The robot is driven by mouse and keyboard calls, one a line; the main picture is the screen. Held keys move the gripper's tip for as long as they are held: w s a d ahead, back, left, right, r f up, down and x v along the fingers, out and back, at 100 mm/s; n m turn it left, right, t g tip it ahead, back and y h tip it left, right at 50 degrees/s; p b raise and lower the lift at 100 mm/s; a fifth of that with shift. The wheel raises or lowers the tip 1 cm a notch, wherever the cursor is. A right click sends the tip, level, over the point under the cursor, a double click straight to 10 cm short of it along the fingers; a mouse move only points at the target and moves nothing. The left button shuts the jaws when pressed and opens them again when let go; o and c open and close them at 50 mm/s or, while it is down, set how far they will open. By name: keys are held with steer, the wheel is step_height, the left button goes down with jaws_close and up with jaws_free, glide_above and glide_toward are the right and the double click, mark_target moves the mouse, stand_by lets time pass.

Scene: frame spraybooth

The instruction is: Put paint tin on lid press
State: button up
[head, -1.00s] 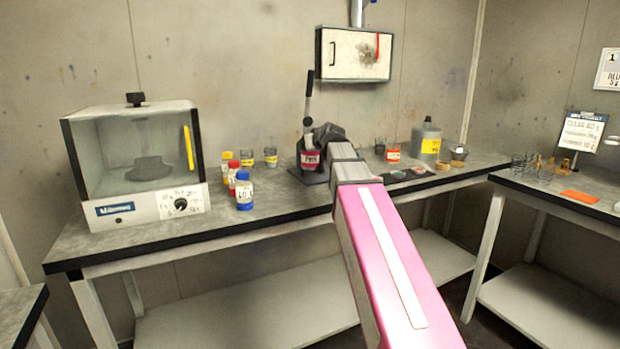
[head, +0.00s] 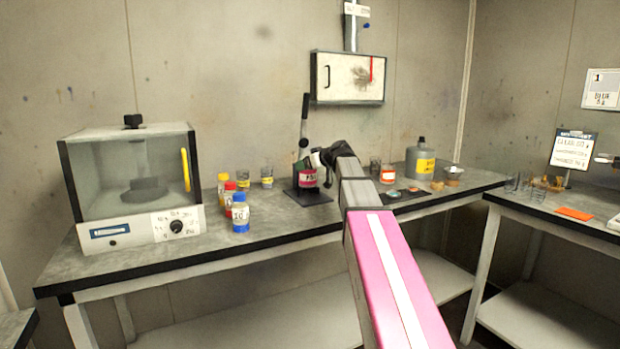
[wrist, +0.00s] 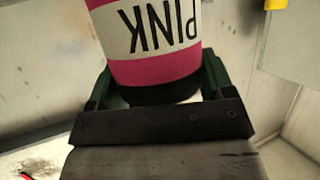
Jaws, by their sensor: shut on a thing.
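The paint tin (wrist: 155,40) has a pink and white label reading PINK, upside down in the wrist view, and a dark band at the near end. My gripper (wrist: 157,80) is shut on it, with a green finger on each side. In the head view the tin (head: 307,179) shows low at the lid press, below my gripper (head: 312,160). The lid press has a dark base plate (head: 309,197) and an upright black lever (head: 305,112). My gripper hides part of the press. I cannot tell whether the tin touches the plate.
Left of the press stand several small bottles (head: 240,212), glass jars (head: 267,177) and a glass-fronted cabinet (head: 130,190).

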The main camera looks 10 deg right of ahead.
mark_target(310, 175)
steer(key=shift+w+d+f, duration=0.65)
steer(key=shift+w, duration=0.2)
steer(key=shift+f, duration=1.95)
steer(key=o, duration=1.1)
steer(key=shift+f, duration=0.1)
steer(key=v, duration=1.2)
